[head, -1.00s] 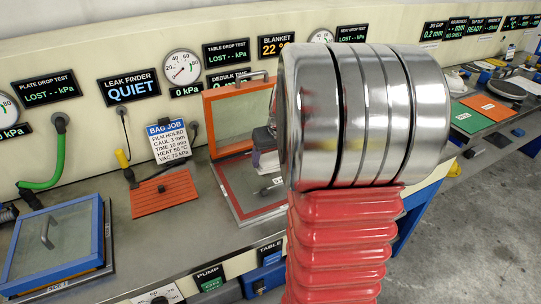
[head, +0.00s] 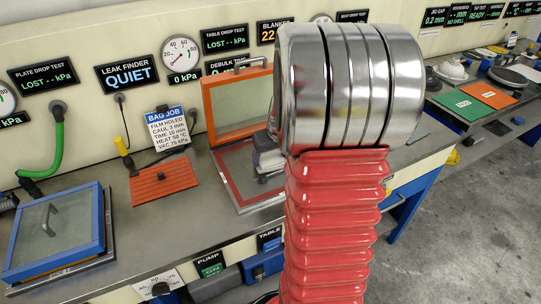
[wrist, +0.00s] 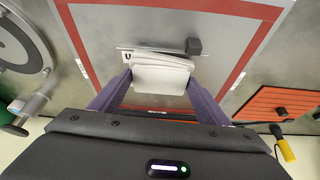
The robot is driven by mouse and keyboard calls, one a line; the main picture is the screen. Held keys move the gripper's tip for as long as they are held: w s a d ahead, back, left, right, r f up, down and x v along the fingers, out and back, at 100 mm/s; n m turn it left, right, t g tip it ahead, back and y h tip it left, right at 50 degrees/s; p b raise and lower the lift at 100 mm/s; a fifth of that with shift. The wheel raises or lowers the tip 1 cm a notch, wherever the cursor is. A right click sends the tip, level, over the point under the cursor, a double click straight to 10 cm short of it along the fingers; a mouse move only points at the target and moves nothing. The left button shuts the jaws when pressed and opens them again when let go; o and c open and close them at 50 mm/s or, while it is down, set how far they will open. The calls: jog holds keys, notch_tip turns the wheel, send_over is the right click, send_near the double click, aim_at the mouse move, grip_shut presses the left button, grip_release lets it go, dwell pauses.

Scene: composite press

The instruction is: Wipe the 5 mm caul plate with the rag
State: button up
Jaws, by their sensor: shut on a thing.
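My gripper (wrist: 160,92) has purple fingers and is shut on a folded white rag (wrist: 161,72) in the wrist view. The rag lies over a small thin plate, whose edge (wrist: 126,50) and dark block-shaped grip (wrist: 194,46) show beyond it. Its label is mostly covered, so I cannot read its thickness. The plate is on the grey bed (wrist: 105,30) inside a red border. In the head view my gripper (head: 268,160) is over the red-bordered bed (head: 236,162), partly hidden by my arm. Contact between rag and plate looks likely but is not certain.
An orange-framed glass lid (head: 238,68) stands raised behind the bed. An orange ribbed mat (head: 163,183) and a blue-framed glass lid (head: 58,236) are to the left. Green and orange plates (head: 491,96) lie far right. Bare bench lies between mat and blue lid.

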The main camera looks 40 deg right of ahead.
jog(key=shift+f, duration=0.55)
dwell(0.9)
jog(key=shift+w, duration=0.1)
jog(key=shift+w+d+r, duration=0.1)
jog(key=shift+w+d, duration=0.1)
jog(key=shift+w, duration=0.35)
jog(key=shift+w+d, duration=0.15)
jog(key=shift+w, duration=0.4)
jog(key=shift+w, duration=0.15)
jog(key=shift+w+d, duration=0.2)
jog(key=shift+w, duration=0.35)
jog(key=shift+w+d, duration=0.15)
jog(key=shift+w, duration=0.35)
jog(key=shift+w, duration=0.15)
jog(key=shift+w+d, duration=0.2)
jog(key=shift+w, duration=0.35)
jog(key=shift+w+d, duration=0.15)
jog(key=shift+w, duration=0.4)
jog(key=shift+s+f, duration=0.1)
jog(key=shift+f, duration=0.1)
